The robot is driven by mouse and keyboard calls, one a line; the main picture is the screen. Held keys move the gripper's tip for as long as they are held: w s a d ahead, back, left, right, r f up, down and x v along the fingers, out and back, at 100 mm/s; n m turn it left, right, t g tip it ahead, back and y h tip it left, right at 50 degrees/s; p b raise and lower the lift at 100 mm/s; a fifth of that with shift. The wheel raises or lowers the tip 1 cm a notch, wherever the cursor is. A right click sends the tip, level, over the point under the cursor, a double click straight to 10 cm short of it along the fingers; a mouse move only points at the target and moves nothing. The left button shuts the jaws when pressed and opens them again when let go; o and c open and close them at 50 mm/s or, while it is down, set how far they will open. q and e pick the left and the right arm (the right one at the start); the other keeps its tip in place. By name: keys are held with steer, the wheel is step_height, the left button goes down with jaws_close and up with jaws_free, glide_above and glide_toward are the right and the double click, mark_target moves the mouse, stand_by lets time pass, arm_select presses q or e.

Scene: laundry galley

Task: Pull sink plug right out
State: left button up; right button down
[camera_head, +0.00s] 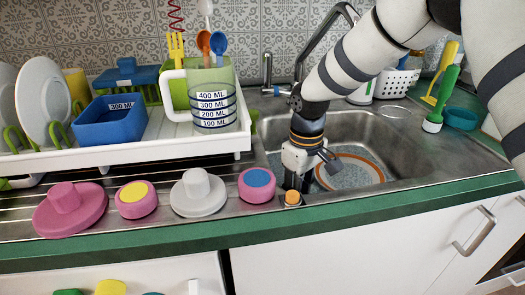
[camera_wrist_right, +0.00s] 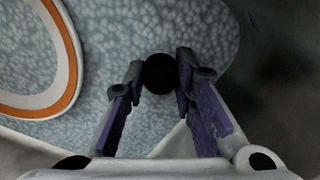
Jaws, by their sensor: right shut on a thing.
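The sink (camera_head: 420,165) holds bluish, mottled water. My right gripper (camera_head: 298,184) reaches down into its left part, by the front rim. In the right wrist view, a round black knob (camera_wrist_right: 160,74), apparently the top of the sink plug, sits between the fingertips of the right gripper (camera_wrist_right: 159,72). The fingers are shut on it. The plug's lower part and the drain are hidden, so I cannot tell whether it is seated. My left gripper is in neither view.
An orange-rimmed plate (camera_head: 350,172) lies in the sink just right of the gripper; it also shows in the wrist view (camera_wrist_right: 68,50). A tap (camera_head: 318,45) stands behind. Pink and white lids (camera_head: 198,193) line the drainer at left. An orange-topped item (camera_head: 292,198) is at the front rim.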

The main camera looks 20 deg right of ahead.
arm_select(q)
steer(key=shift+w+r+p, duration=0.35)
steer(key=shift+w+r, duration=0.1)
arm_select(e)
steer(key=shift+r, duration=0.95)
steer(key=shift+r+p, duration=0.55)
steer(key=shift+r, duration=1.35)
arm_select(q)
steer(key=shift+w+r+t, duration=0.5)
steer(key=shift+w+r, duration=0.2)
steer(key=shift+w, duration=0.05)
